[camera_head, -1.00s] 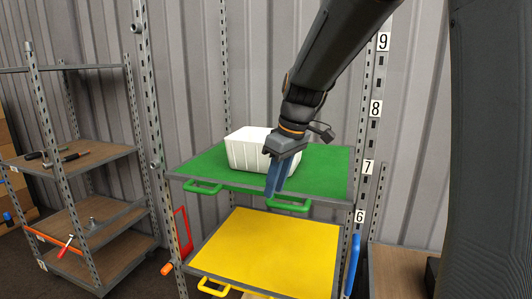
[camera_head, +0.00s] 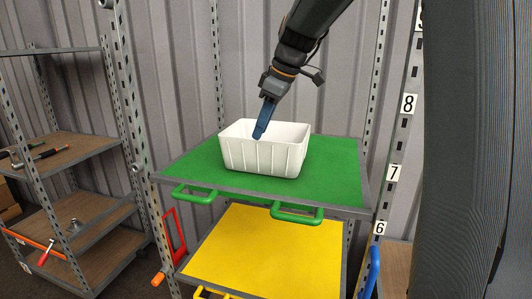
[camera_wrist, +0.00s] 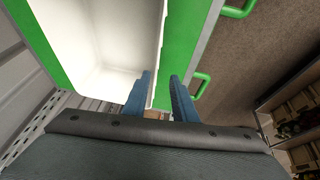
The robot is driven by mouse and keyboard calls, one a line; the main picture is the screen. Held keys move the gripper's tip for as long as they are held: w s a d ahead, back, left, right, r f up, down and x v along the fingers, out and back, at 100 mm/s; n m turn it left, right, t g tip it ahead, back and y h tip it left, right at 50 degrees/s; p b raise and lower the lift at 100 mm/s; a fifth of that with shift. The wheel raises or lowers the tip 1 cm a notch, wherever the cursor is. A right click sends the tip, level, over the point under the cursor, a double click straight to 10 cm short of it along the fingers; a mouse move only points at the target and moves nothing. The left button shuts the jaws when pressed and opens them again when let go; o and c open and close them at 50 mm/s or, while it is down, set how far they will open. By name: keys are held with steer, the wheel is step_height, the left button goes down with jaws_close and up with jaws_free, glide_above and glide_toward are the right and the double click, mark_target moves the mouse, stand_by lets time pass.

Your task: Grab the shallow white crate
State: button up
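The white crate (camera_head: 262,157) stands upright and empty-looking on the green top shelf (camera_head: 335,180). My gripper (camera_head: 259,133) points down over it, its blue fingertips seen against the crate's inside, close to the near rim. In the wrist view my gripper (camera_wrist: 160,82) has its two blue fingers apart. The crate (camera_wrist: 105,40) lies at the upper left there, with one long wall running down toward the gap between the fingers. The left finger overlaps the crate's inside and the right finger is beyond that wall. I cannot tell whether either finger touches it.
Green handles (camera_head: 297,213) stick out from the shelf's front edge. A yellow shelf (camera_head: 265,250) lies below. Perforated metal posts (camera_head: 131,125) flank the shelves. A brown-shelved rack with tools (camera_head: 45,155) stands at left. Corrugated wall (camera_head: 180,60) is behind; green shelf space is free beside the crate.

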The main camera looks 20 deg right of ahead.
mark_target(256, 150)
steer(key=b+x, duration=0.2)
steer(key=x, duration=0.1)
steer(key=b+x, duration=0.1)
steer(key=shift+w+d+f+b, duration=0.25)
steer(key=shift+w+d+b, duration=0.05)
steer(key=shift+w+b, duration=0.1)
steer(key=shift+p+x, duration=0.45)
steer(key=shift+x, duration=0.65)
steer(key=shift+s+d+p+x, duration=0.1)
steer(key=shift+p+x, duration=0.55)
steer(key=shift+x, duration=0.75)
steer(key=shift+s+d+p+x, duration=0.15)
steer(key=shift+p+x, duration=0.5)
steer(key=shift+x, duration=0.75)
steer(key=shift+f, duration=0.15)
jaws_close()
